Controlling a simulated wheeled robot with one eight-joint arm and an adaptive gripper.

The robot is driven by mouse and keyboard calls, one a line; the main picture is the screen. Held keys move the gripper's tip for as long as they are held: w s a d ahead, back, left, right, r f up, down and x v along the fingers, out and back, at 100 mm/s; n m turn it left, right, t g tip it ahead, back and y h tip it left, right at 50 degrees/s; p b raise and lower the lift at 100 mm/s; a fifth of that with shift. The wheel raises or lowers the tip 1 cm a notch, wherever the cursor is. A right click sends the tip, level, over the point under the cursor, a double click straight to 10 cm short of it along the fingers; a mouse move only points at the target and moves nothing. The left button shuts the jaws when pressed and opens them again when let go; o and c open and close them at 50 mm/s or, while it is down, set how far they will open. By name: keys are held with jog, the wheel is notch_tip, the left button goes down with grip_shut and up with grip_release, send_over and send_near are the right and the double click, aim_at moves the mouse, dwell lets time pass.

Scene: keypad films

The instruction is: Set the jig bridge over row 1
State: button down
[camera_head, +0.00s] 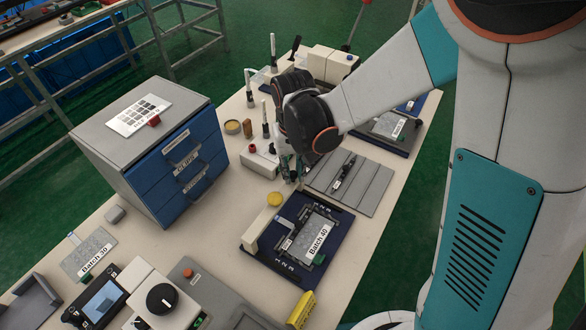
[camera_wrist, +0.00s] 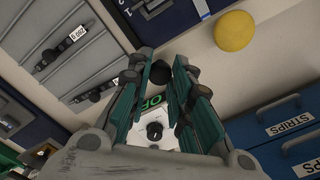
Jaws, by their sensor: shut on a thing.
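My gripper (camera_head: 292,176) is above the table, just past the far edge of the dark blue jig board (camera_head: 254,238). The board bears a grey "Batch 40" film (camera_head: 318,238) and row numbers at its ends. A cream bar (camera_head: 264,222) stands along its left side; I cannot tell whether this is the jig bridge. In the wrist view my gripper (camera_wrist: 161,75) has its teal fingers close together around a small dark rounded thing (camera_wrist: 160,72). Most of that thing is hidden, so I cannot tell if it belongs to the bridge. The board's numbered edge (camera_wrist: 125,20) shows at the top.
A yellow dome (camera_head: 275,199) is beside the board's far left corner. A grey slotted tray (camera_head: 372,190) with a dark tool lies to the right. A blue drawer cabinet (camera_head: 172,165) stands left. A white box with a knob (camera_wrist: 178,140) is beneath my fingers.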

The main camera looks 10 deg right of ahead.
jog(key=s+d, duration=0.4)
jog(key=d, duration=0.1)
jog(key=shift+s+d, duration=0.15)
jog(key=shift+d, duration=0.1)
jog(key=c, duration=1.4)
grip_release()
notch_tip(320, 180, up, 12)
jog(key=shift+s, duration=0.1)
